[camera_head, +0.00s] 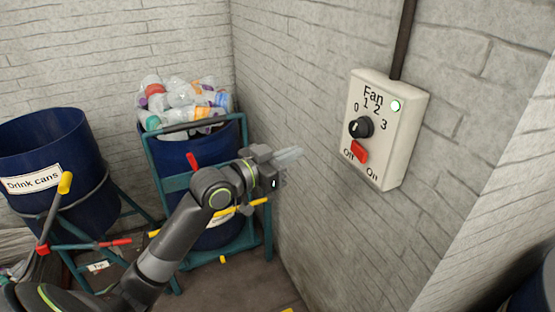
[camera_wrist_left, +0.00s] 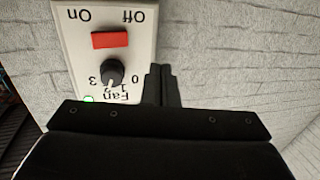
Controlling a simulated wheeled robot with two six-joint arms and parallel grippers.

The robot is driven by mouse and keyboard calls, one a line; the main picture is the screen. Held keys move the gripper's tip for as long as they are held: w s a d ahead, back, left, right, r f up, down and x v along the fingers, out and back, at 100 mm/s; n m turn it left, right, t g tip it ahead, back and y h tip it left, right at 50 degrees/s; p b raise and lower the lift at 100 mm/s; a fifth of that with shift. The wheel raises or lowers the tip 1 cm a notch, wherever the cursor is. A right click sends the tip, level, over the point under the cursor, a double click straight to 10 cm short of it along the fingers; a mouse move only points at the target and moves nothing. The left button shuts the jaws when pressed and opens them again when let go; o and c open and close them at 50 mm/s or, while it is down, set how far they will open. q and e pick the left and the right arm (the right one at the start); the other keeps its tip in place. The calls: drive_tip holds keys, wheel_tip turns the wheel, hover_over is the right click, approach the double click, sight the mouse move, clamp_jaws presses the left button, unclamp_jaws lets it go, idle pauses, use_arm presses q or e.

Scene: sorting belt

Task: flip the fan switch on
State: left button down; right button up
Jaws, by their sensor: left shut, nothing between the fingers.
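The fan control box (camera_head: 397,150) is a pale panel on the brick wall at the right. It carries a red switch (camera_head: 360,151) above the words Off and On, a black dial (camera_head: 361,127) marked 0 to 3, and a green light (camera_head: 395,106). In the left wrist view the box appears upside down, with the red switch (camera_wrist_left: 110,40) and dial (camera_wrist_left: 112,72) clear of the fingers. My left gripper (camera_head: 298,153) is shut and empty, left of the box and apart from the switch. My right gripper is not in view.
A blue barrel (camera_head: 205,150) full of plastic bottles stands in a teal frame behind my left arm. A second blue barrel (camera_head: 75,180) labelled Drink cans is at the left. A dark conduit (camera_head: 403,40) runs up the wall from the box. The wall around the box is bare.

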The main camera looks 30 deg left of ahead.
use_arm(q)
drive_tip(key=shift+s+a, duration=1)
drive_tip(key=shift+a, duration=0.15)
